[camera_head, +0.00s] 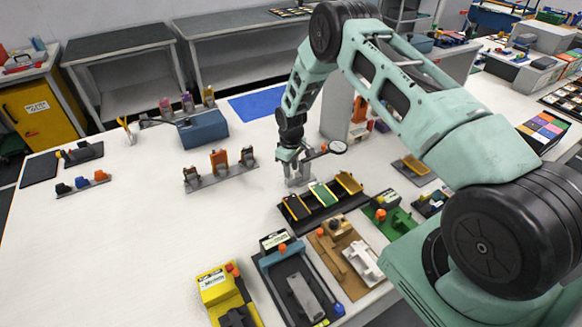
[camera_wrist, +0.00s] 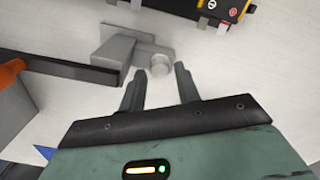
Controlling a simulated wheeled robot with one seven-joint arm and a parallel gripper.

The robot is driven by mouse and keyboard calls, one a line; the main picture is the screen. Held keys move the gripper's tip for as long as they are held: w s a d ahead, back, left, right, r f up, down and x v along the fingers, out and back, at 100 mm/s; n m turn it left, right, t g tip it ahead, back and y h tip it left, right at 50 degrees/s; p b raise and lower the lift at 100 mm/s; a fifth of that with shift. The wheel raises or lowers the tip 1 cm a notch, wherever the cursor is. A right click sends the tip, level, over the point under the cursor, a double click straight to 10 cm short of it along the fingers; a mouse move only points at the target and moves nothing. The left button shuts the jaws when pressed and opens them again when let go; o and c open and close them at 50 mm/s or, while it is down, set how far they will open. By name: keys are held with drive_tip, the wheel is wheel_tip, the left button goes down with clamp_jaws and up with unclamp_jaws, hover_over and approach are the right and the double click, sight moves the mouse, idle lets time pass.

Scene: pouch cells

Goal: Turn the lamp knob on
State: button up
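A small round light-grey knob (camera_wrist: 160,65) sticks out from a grey bracket-like base (camera_wrist: 118,50) in the wrist view. I take it to be the lamp knob. My gripper (camera_wrist: 159,80) is open and empty, with one finger on either side of the line to the knob. The knob is at the fingertips; I cannot tell whether either finger touches it. In the head view my gripper (camera_head: 288,157) points down over the table at the grey base (camera_head: 298,181). A round lamp or magnifier head (camera_head: 337,147) is just right of it. The knob is hidden in the head view.
A rack with orange and brown upright pieces (camera_head: 219,163) stands left of my gripper. A black tray with slanted yellow and green pouches (camera_head: 322,212) lies in front. A blue mat (camera_head: 256,104) lies behind. The white table's left middle (camera_head: 120,220) is clear.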

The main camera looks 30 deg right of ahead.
drive_tip(key=shift+f, duration=0.7)
clamp_jaws()
